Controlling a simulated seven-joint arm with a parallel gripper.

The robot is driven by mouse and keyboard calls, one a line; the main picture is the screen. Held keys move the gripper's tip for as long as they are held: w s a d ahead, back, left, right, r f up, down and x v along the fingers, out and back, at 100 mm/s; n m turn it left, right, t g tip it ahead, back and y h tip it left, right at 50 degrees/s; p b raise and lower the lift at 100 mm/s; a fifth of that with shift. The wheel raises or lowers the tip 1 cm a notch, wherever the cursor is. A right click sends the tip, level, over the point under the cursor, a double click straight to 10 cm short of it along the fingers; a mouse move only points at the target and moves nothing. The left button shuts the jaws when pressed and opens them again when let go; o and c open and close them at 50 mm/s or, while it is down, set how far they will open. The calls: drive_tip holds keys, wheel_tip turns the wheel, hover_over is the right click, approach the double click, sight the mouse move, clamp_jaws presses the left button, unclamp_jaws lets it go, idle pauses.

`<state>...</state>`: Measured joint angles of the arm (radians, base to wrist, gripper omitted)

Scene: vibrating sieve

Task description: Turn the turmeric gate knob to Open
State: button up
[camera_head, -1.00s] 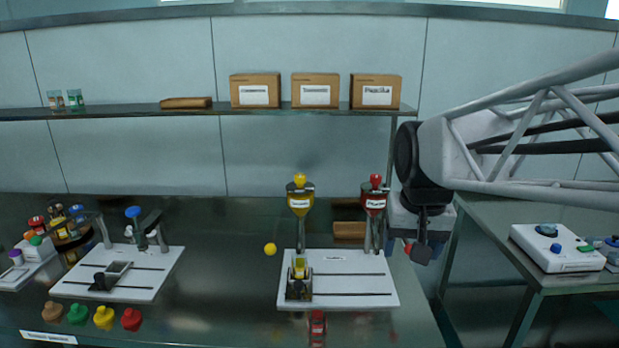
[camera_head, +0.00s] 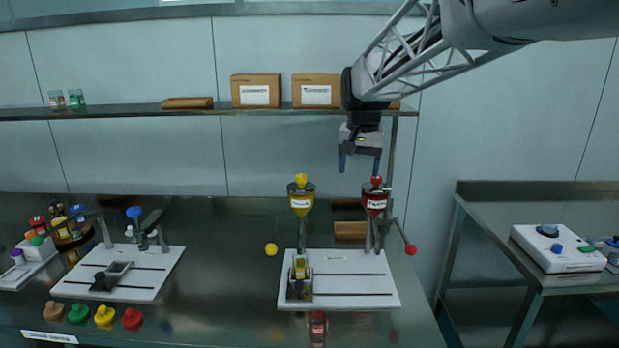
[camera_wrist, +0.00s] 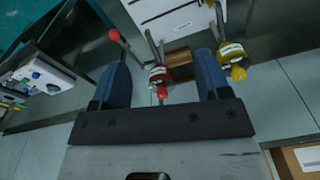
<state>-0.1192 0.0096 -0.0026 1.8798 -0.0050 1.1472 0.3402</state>
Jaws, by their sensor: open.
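The yellow hopper (camera_head: 301,200), probably the turmeric one though its label is too small to read, stands on a post at the back of a white board. A yellow ball knob (camera_head: 271,249) shows to its lower left; the link between them is hard to see. My gripper (camera_head: 359,167) is open and empty, fingers down, above and slightly left of the red hopper (camera_head: 374,200). In the wrist view, the red hopper (camera_wrist: 158,76) shows between the fingers, and the yellow hopper (camera_wrist: 231,52) lies right of the right finger.
The red hopper's arm ends in a red ball (camera_head: 410,250) at lower right. A yellow-filled container (camera_head: 300,267) sits on the white board (camera_head: 350,283) below the yellow hopper. Boxes (camera_head: 256,90) stand on the shelf behind. A second white board (camera_head: 150,275) stands left.

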drive_tip(key=w+a+f, duration=0.1)
drive_tip(key=w+a, duration=0.2)
drive_tip(key=w, duration=0.5)
drive_tip(key=w+a+f, duration=0.1)
drive_tip(key=w+a, duration=0.3)
drive_tip(key=w, duration=0.4)
drive_tip(key=m+g, duration=0.1)
drive_tip(key=m, duration=0.1)
hover_over(301, 175)
drive_tip(key=f, duration=0.5)
drive_tip(key=shift+s+d+f, duration=0.1)
drive_tip(key=shift+s+f, duration=0.15)
drive_tip(key=shift+w+f, duration=0.1)
drive_tip(key=shift+w, duration=0.1)
drive_tip(key=shift+f, duration=0.1)
drive_tip(key=shift+f, duration=3.8)
drive_tip(key=c, duration=0.9)
